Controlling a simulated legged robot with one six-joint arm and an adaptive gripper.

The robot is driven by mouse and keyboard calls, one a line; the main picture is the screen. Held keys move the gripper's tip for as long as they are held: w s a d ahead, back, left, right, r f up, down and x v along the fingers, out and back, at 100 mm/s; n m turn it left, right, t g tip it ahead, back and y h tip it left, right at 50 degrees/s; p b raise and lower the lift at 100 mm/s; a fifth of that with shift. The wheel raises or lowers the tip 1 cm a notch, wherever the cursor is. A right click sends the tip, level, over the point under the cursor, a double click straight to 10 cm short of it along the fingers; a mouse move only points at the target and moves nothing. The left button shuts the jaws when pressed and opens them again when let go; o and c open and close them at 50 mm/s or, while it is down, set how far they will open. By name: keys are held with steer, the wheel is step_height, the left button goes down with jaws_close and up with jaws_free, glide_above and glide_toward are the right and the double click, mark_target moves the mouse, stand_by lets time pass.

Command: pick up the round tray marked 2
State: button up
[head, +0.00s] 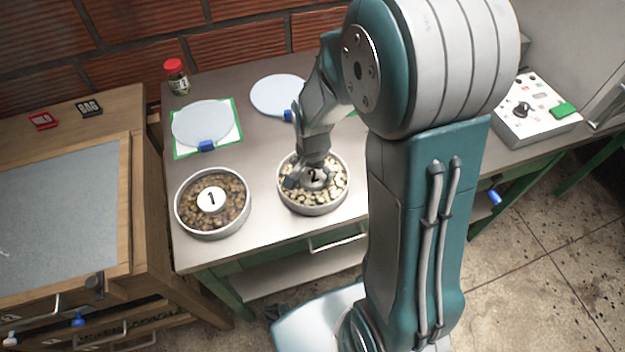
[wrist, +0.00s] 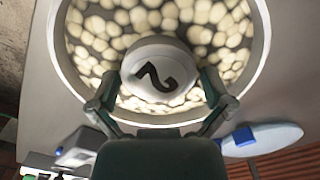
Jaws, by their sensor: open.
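The round tray marked 2 (head: 312,208) stands on the metal table, full of pale, rounded pieces. A knob with a black 2 rises from its middle and shows large in the wrist view (wrist: 158,75). My gripper (head: 311,180) is over this tray, right at the knob. In the wrist view my gripper (wrist: 160,98) is open, with one finger on each side of the knob. I cannot tell whether the fingers touch it. My arm hides part of the table behind the tray.
A round tray marked 1 (head: 212,203) with brown pieces stands to the left. Two pale round discs (head: 203,124) (head: 277,95) lie farther back, near a red-lidded jar (head: 176,77). A control box (head: 537,110) is at the right. A wooden cabinet (head: 70,200) stands at the left.

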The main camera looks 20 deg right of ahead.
steer(key=c, duration=1)
steer(key=shift+r, duration=0.1)
steer(key=shift+c, duration=0.2)
